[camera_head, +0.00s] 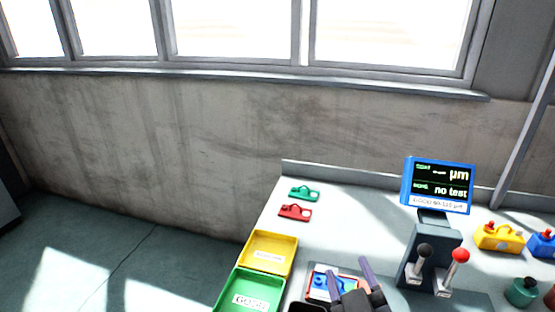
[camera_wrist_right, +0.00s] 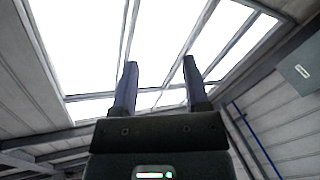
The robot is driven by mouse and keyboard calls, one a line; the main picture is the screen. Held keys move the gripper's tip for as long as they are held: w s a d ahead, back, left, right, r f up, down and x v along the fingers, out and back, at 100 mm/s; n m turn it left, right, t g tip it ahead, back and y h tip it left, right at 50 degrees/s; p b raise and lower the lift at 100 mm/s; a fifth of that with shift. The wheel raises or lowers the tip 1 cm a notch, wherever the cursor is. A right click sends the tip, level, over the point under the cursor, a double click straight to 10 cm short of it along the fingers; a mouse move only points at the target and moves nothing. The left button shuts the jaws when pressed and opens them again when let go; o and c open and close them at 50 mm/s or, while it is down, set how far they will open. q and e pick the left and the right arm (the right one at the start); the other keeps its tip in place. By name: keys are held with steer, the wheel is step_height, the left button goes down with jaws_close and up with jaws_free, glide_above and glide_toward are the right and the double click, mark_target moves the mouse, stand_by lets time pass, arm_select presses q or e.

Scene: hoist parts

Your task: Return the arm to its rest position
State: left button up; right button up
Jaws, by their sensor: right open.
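My right gripper (camera_head: 350,277) shows at the bottom of the head view, over the near part of the white table (camera_head: 345,207). Its two fingers are apart with nothing between them. In the right wrist view the gripper (camera_wrist_right: 160,85) points up toward the bright windows and roof, open and empty. A blue part (camera_head: 322,284) on a red-edged tray lies just left of the gripper and is partly hidden by it. My left gripper is in neither view.
A yellow tray (camera_head: 282,242) and a green tray (camera_head: 243,275) stand at the table's left edge. Green (camera_head: 304,194) and red (camera_head: 295,212) parts lie behind them. A display (camera_head: 438,185) and a lever unit (camera_head: 415,245) stand right of the gripper. Yellow (camera_head: 498,238) and blue blocks stand far right.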

steer(key=s+d+f+m+g+h, duration=0.4)
steer(key=f+g, duration=0.3)
steer(key=f, duration=0.4)
steer(key=s+f+g+y, duration=0.1)
steer(key=s+f+g, duration=0.25)
steer(key=s, duration=0.35)
steer(key=s+f+g+y, duration=0.2)
steer(key=s+f+g, duration=0.15)
steer(key=s, duration=0.25)
steer(key=s+f+g, duration=0.2)
steer(key=s+f, duration=0.1)
steer(key=f, duration=1.5)
steer(key=s+d+f+g, duration=0.1)
steer(key=s+d+f, duration=0.2)
steer(key=s+f, duration=0.7)
steer(key=s, duration=0.3)
steer(key=shift+d+f+g+h, duration=0.3)
steer(key=shift+d+f+h, duration=0.05)
steer(key=shift+f+h, duration=0.05)
